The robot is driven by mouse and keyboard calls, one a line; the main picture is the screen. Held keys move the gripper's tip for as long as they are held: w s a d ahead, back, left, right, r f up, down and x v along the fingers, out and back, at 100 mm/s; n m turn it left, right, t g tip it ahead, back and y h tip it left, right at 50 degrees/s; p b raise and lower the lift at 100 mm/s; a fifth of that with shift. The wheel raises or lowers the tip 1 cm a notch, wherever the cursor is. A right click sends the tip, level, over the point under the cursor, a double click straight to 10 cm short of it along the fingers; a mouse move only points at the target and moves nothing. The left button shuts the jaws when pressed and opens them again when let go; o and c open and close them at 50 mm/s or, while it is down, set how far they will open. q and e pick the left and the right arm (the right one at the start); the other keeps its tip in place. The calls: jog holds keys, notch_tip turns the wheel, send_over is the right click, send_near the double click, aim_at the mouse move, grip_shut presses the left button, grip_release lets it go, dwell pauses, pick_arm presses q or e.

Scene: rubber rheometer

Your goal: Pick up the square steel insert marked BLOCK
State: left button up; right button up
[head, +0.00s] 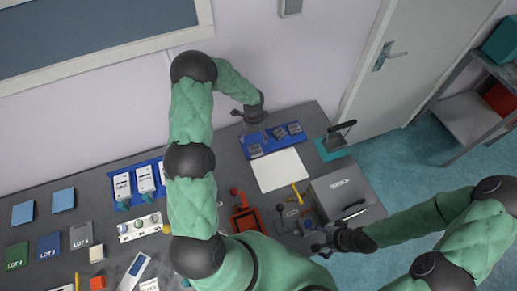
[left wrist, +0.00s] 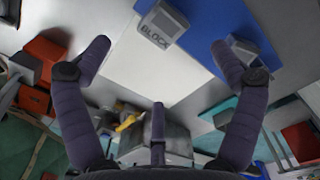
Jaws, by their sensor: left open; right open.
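The square grey insert marked BLOCK (left wrist: 162,24) sits at the edge of a blue tray (left wrist: 203,14) in the left wrist view. It lies beyond my left gripper (left wrist: 160,62), between the two far fingertips in the picture, and appears apart from them. My left gripper is open and empty. In the head view it (head: 250,116) hangs above the blue tray (head: 270,144), which holds several grey inserts; their markings are too small to read there. Another grey insert (left wrist: 243,48) is partly behind a fingertip. My right gripper (head: 323,244) is open by the grey machine, apart from the tray.
A white sheet (head: 280,171) lies in front of the tray. A teal-based stand (head: 330,148) is to its right, and an orange item (head: 246,220) and a grey machine (head: 341,191) are nearer. Another blue tray (head: 115,183) stands left.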

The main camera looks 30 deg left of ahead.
aim_at(255, 149)
pick_arm(q)
notch_tip(255, 149, down, 5)
jog(key=shift+s+r+p, duration=0.1)
jog(key=shift+r+p, duration=0.05)
jog(key=shift+p, duration=0.15)
jog(key=shift+f, duration=0.95)
jog(key=f, duration=0.1)
jog(key=f+p, duration=0.1)
jog(key=shift+w+f, duration=0.35)
jog(key=shift+f, duration=0.7)
jog(key=shift+d, duration=0.1)
jog(key=c, duration=1.7)
